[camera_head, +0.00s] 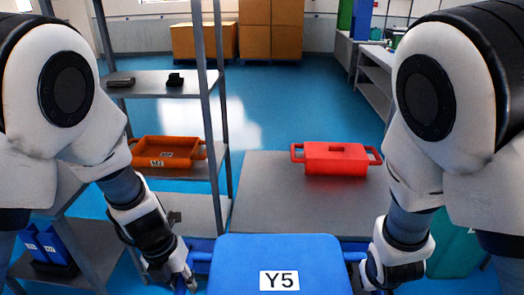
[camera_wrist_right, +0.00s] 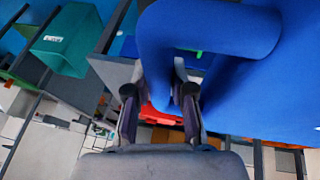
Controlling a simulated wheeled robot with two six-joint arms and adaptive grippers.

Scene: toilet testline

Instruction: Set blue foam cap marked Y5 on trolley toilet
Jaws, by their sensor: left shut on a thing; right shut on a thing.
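The blue foam cap (camera_head: 238,268) marked Y5 fills the bottom middle of the head view, its lower part cut off by the frame edge. It has a blue bar handle at each side. My left gripper (camera_head: 184,280) is shut on the left handle. My right gripper (camera_head: 374,276) is at the right handle and shut on it. In the right wrist view the cap (camera_wrist_right: 275,90) is large at upper right, with its rounded handle in front of my right gripper's fingers (camera_wrist_right: 160,100). I cannot make out a toilet in either view.
Beyond the cap is a grey tabletop (camera_head: 255,205) with a red lidded box (camera_head: 336,160). A grey shelf rack (camera_head: 205,90) at left holds an orange tray (camera_head: 165,153) and, lower, blue bins (camera_head: 45,243). A green bin (camera_head: 455,247) stands at lower right. Blue floor lies open behind.

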